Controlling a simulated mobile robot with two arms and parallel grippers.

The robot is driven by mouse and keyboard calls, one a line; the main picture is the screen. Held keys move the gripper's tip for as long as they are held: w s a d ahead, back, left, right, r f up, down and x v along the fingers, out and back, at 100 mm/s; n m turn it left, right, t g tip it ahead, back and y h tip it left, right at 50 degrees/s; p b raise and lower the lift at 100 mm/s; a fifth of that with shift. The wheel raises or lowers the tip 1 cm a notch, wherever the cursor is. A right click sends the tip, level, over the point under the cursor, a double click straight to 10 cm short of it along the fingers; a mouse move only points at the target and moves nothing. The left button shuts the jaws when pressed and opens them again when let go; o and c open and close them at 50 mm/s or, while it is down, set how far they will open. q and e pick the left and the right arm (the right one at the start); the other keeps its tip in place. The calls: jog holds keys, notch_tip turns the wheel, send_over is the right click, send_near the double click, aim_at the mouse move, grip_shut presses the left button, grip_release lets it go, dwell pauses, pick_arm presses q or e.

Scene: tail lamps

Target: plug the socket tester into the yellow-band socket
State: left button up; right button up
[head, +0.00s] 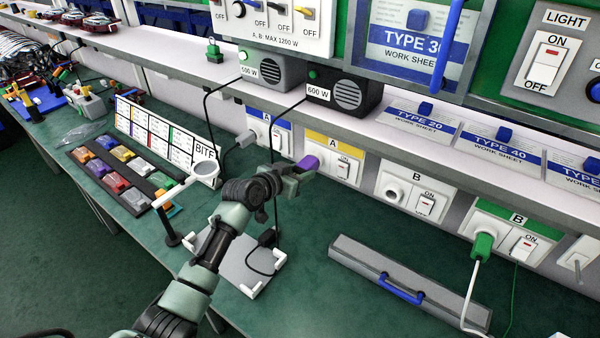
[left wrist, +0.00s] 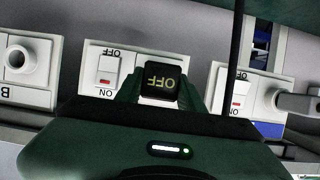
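The socket tester, with a purple body (head: 307,163) in the head view, shows a black face reading OFF (left wrist: 162,82) in the left wrist view. My left gripper (head: 294,178) is shut on it, its fingers on both sides of the tester. The yellow-band socket (head: 343,168) is on the wall panel just behind the tester. Its switch (left wrist: 107,70) shows in the left wrist view, while its outlet is hidden by the tester. I cannot tell whether the tester touches the outlet. My right gripper is not in view.
The blue-band socket (head: 257,126) with a grey plug (head: 243,139) is to the left; a white-band socket (head: 394,189) is to the right. A black cable (head: 275,140) hangs close to my gripper. A grey case (head: 405,285) lies on the green bench.

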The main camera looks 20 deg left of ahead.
pick_arm(q)
jog(key=o, duration=0.4)
jog(key=shift+o, duration=0.2)
jog(key=shift+s, duration=0.1)
jog(key=b+v, duration=0.1)
jog(key=v, duration=0.6)
jog(key=shift+s+r, duration=0.2)
jog(key=shift+s, duration=0.1)
jog(key=shift+a+f, duration=0.1)
